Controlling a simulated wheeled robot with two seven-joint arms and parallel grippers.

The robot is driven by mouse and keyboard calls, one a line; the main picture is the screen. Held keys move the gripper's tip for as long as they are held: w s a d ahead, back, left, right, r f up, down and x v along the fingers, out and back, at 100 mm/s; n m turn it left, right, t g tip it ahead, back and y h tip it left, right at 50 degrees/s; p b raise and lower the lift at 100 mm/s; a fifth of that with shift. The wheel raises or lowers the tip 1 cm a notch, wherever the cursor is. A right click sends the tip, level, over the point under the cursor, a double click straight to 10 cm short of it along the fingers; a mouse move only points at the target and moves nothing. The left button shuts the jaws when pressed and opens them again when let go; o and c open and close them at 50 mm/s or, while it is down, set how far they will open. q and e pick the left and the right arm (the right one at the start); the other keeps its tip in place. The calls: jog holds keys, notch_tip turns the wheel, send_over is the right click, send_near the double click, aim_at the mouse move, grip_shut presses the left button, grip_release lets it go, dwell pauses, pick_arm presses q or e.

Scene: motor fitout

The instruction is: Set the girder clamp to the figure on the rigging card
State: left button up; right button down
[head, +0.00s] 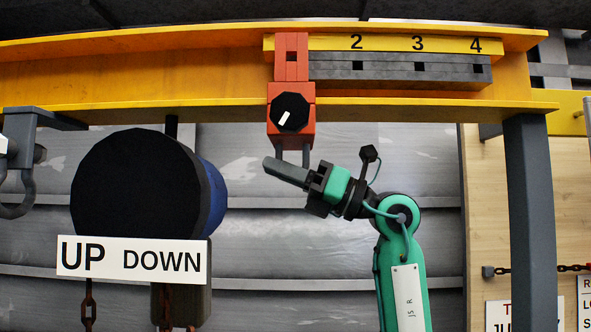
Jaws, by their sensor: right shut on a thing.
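The girder clamp (291,93) is orange-red with a black round knob (290,111) whose white mark slants from upper right to lower left. It sits on the yellow girder (150,68), left of the figure 2 on the yellow scale strip (388,43). The figures 2, 3 and 4 show; the clamp covers the strip's left end. Two grey bars hang below the clamp. My right gripper (286,171) is shut on the clamp at these bars, its fingers pointing left. A card (497,316) and another sign (585,311) are cut off at lower right, so their text cannot be read fully. My left gripper is out of view.
A grey slotted rail (400,68) runs right of the clamp below the figures. A black and blue drum (135,185) hangs at left above an UP/DOWN sign (131,260) and chains. A grey post (531,220) stands at right. A grey hook (25,180) is at far left.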

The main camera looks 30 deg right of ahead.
jog(key=shift+d, duration=0.15)
jog(key=c, duration=1.5)
grip_release()
jog(key=shift+d, duration=0.1)
jog(key=shift+w, duration=0.1)
jog(key=shift+s+d+f+b, duration=0.25)
jog(key=shift+s+f+b, duration=0.05)
jog(key=shift+b, duration=0.05)
jog(key=shift+b+v, duration=3)
jog(key=shift+v, duration=3.45)
jog(key=shift+r, duration=0.1)
